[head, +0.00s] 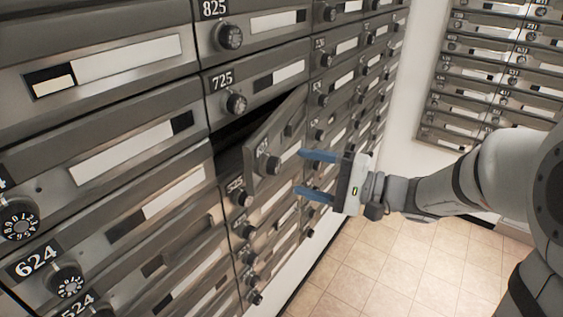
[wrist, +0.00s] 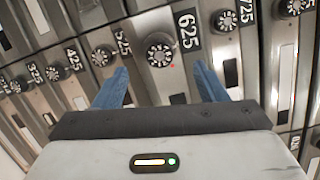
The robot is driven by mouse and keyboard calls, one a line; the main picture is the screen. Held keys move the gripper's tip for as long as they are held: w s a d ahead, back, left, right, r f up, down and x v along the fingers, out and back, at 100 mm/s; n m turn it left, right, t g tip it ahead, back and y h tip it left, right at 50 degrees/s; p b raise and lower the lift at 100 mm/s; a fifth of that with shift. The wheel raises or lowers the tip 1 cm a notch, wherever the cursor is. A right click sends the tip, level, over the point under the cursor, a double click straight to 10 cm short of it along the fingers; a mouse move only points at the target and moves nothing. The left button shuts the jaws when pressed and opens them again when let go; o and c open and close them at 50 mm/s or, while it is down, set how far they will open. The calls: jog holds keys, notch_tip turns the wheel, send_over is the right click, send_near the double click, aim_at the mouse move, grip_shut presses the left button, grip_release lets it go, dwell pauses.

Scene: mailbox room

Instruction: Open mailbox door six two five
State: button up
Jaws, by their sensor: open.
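Mailbox door 625 (head: 284,135) stands partly open in the head view, swung out from the wall below door 725. A dark gap shows behind its top and left edges. Its dial (head: 273,165) is near the free edge; the dial (wrist: 160,50) and the label 625 (wrist: 187,30) are clear in the wrist view. My gripper (head: 299,172) is open, with blue fingers pointing at the door front. In the wrist view my gripper (wrist: 160,72) has its fingers on either side of the dial, below it. I cannot tell whether they touch the door.
Door 725 (head: 255,88) is shut above, and door 525 (head: 240,207) is below. Door 624 (head: 100,255) is at lower left. Another bank of mailboxes (head: 490,75) hangs on the white wall at right. The tiled floor (head: 400,265) is clear.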

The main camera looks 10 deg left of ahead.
aim_at(278, 167)
jog(key=a, duration=0.2)
jog(key=a+p, duration=0.1)
jog(key=a, duration=0.3)
jog(key=shift+w+a, duration=0.2)
jog(key=shift+w, duration=0.2)
jog(key=shift+c, duration=0.5)
jog(key=c, duration=1.3)
